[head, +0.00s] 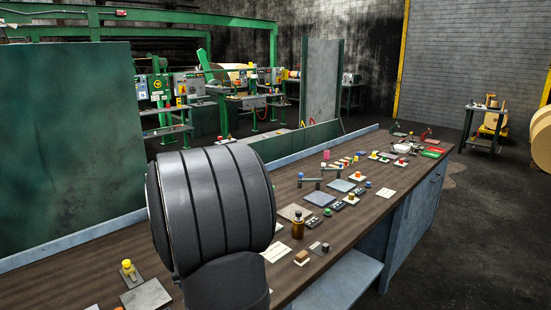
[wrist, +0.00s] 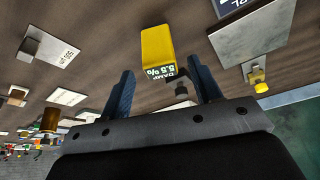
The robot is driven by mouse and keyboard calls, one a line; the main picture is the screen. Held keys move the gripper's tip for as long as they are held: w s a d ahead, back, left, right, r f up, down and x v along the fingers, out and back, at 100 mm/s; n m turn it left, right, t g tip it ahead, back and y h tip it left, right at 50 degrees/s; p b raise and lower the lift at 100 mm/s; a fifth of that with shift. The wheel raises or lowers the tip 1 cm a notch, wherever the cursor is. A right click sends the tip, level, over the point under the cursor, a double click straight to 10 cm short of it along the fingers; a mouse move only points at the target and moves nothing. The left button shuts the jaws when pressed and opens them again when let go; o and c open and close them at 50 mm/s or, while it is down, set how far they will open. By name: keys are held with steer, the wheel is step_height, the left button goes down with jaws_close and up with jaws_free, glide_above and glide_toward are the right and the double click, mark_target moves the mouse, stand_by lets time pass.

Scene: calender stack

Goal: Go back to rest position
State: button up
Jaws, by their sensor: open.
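My gripper (wrist: 161,72) shows in the wrist view with its two blue fingers spread apart and nothing touching them. A yellow block with a label reading "5.5%" (wrist: 157,46) stands on the bench ahead of the fingers, in line with the gap between them. A small dark object (wrist: 181,88) shows in the gap, partly hidden. In the head view my thick grey arm fills the lower middle and hides part of the bench; my gripper is not visible there.
The wooden bench (head: 100,256) carries several plates, knobs and small items to the right of my arm. A yellow-knobbed item (head: 128,270) and a grey plate (head: 146,296) lie left of it. A green panel (head: 65,150) stands behind the bench.

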steer(key=x, duration=0.6)
steer(key=shift+w+f, duration=0.15)
steer(key=shift+f, duration=0.2)
step_height(320, 180, up, 4)
steer(key=shift+r, duration=0.15)
steer(key=shift+d+r, duration=0.45)
steer(key=shift+d, duration=0.05)
steer(key=shift+o, duration=0.2)
